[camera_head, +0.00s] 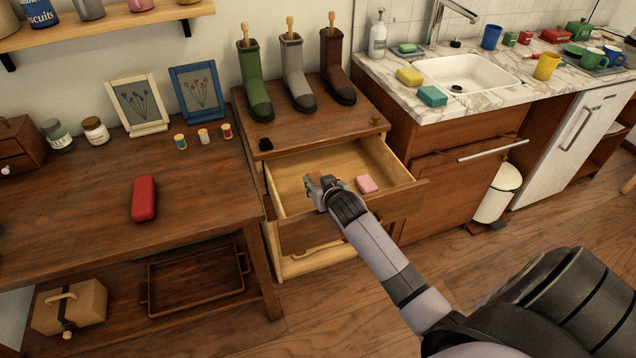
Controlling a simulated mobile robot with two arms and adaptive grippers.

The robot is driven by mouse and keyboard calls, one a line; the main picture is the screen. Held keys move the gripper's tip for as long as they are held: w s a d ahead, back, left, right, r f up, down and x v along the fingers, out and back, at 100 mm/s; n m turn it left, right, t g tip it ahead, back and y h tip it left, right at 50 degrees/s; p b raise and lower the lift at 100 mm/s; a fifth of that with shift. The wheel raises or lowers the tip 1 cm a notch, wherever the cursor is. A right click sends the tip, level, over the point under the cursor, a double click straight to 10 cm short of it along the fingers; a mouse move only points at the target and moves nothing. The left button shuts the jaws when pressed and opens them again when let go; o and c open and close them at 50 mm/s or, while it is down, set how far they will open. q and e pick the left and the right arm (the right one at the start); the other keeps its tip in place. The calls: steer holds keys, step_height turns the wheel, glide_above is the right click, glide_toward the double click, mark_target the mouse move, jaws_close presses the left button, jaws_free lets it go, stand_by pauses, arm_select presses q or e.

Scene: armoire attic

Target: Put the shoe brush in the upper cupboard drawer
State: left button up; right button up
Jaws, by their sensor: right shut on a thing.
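The cupboard's upper drawer (287,183) is pulled open, with its pale wooden inside showing. My right gripper (319,189) is over the drawer, near its front panel, and is shut on a small brown thing (313,178), which seems to be the shoe brush. The fingers and wrist hide most of it, and I cannot tell whether it touches the drawer floor. A pink block (367,185) lies in the drawer, to the right of the gripper. My left gripper is not in view.
Green, grey and brown boots (297,85) stand on the cupboard top, with a small black thing (265,144) at its front left. A lower drawer (318,259) is slightly open. A table (95,235) with a red case (144,198) is left; a sink counter (440,108) is right.

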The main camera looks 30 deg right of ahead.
steer(key=shift+f, duration=0.4)
steer(key=o, duration=1.2)
steer(key=shift+s+f, duration=0.1)
steer(key=shift+f, duration=0.05)
steer(key=shift+r, duration=0.45)
steer(key=shift+s+a+r, duration=0.15)
steer(key=shift+r, duration=0.1)
steer(key=p+v, duration=0.1)
steer(key=v, duration=1)
steer(key=shift+s+r, duration=0.15)
steer(key=shift+r, duration=0.1)
